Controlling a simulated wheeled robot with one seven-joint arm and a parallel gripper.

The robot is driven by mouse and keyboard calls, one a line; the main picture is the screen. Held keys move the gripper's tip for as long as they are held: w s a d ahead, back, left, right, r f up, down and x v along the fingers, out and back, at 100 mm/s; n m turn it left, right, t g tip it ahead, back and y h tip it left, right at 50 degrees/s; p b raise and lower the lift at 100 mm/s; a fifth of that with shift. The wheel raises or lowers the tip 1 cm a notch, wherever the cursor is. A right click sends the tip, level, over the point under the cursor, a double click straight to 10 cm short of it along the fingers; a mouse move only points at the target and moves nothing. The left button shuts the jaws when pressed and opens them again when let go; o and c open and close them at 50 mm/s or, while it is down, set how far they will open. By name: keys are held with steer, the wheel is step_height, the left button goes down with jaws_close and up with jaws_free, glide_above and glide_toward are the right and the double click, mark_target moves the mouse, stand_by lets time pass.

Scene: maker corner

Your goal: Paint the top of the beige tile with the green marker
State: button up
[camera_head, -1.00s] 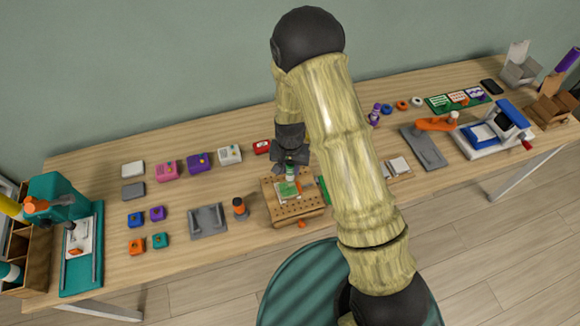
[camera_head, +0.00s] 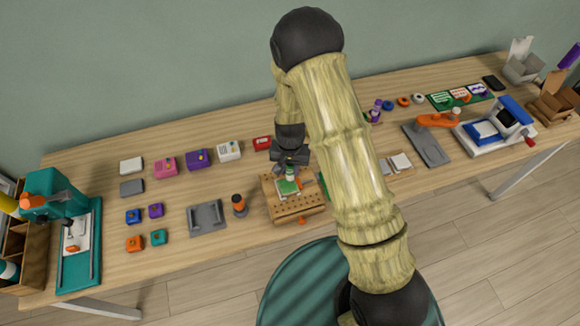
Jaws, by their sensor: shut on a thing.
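My gripper (camera_head: 290,168) is shut on the green marker (camera_head: 290,175) and points down over the wooden peg block. The marker is upright, with its lower end at the tile (camera_head: 286,188) on the block. The tile's top shows green over much of its visible face, with a paler edge. I cannot tell whether the marker tip touches it. My gripper and the marker hide the far part of the tile.
The tile lies on a wooden block with holes (camera_head: 297,207). An orange-and-dark bottle (camera_head: 239,205) and a grey tray (camera_head: 206,218) stand to its left. Several small coloured boxes lie further left. My arm hides the table just right of the block.

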steer(key=shift+f, duration=0.4)
stand_by(0.3)
steer(key=shift+s+a, duration=0.1)
steer(key=shift+a, duration=0.45)
steer(key=shift+a, duration=0.1)
steer(key=shift+s+a, duration=0.2)
steer(key=shift+a, duration=0.35)
stand_by(0.3)
steer(key=shift+s+d, duration=0.2)
steer(key=shift+s, duration=0.5)
steer(key=shift+s+f, duration=0.1)
steer(key=shift+s+d, duration=0.2)
steer(key=shift+s, duration=0.35)
